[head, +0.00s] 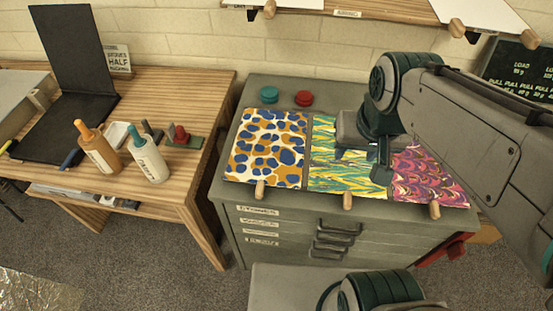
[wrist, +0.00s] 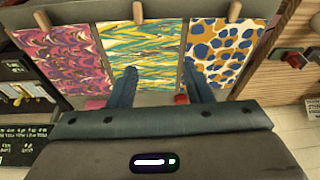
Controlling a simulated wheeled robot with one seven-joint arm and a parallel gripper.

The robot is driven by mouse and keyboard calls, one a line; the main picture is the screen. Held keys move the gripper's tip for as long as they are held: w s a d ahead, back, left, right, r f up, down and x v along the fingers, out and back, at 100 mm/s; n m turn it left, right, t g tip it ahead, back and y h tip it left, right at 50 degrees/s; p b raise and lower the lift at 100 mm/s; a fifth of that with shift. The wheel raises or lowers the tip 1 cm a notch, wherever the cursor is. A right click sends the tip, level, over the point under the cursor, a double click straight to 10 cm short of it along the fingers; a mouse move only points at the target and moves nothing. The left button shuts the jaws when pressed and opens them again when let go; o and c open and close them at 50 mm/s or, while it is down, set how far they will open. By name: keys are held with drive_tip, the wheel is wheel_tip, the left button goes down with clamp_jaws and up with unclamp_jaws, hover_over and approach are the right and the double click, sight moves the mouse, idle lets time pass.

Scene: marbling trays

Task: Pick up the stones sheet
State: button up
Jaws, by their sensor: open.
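Of the three patterned sheets lying side by side on the grey cabinet, the one with blue and orange blobs on cream looks like the stones sheet (head: 266,147). It is the left one in the head view and the right one in the wrist view (wrist: 218,48). A wooden clip (head: 260,190) sits at its front edge. My gripper (head: 365,165) is open and empty, above the green and yellow sheet (head: 335,165) in the middle, to the right of the stones sheet. In the wrist view its two fingers (wrist: 160,68) are spread apart, touching no clip.
A pink and purple sheet (head: 425,178) lies at the right, partly behind my arm. Two bottles stand on the wooden desk (head: 190,88) at left. A shelf (head: 380,10) overhangs the back.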

drive_tip(key=w+a+f+g+b, duration=0.25)
drive_tip(key=w+a+f, duration=0.25)
drive_tip(key=a, duration=0.5)
drive_tip(key=b, duration=0.2)
hover_over(260, 187)
wheel_tip(260, 187, down, 5)
drive_tip(key=shift+m+g, duration=0.35)
drive_tip(key=shift+m, duration=0.05)
drive_tip(key=f, duration=0.8)
drive_tip(key=shift+a, duration=0.4)
drive_tip(key=shift+d+f+p, duration=0.2)
drive_tip(key=shift+f+p, duration=0.05)
drive_tip(key=shift+f, duration=1.25)
drive_tip(key=shift+d+f+p, duration=0.15)
drive_tip(key=shift+f+p, duration=0.05)
drive_tip(key=shift+f, duration=1.3)
clamp_jaws()
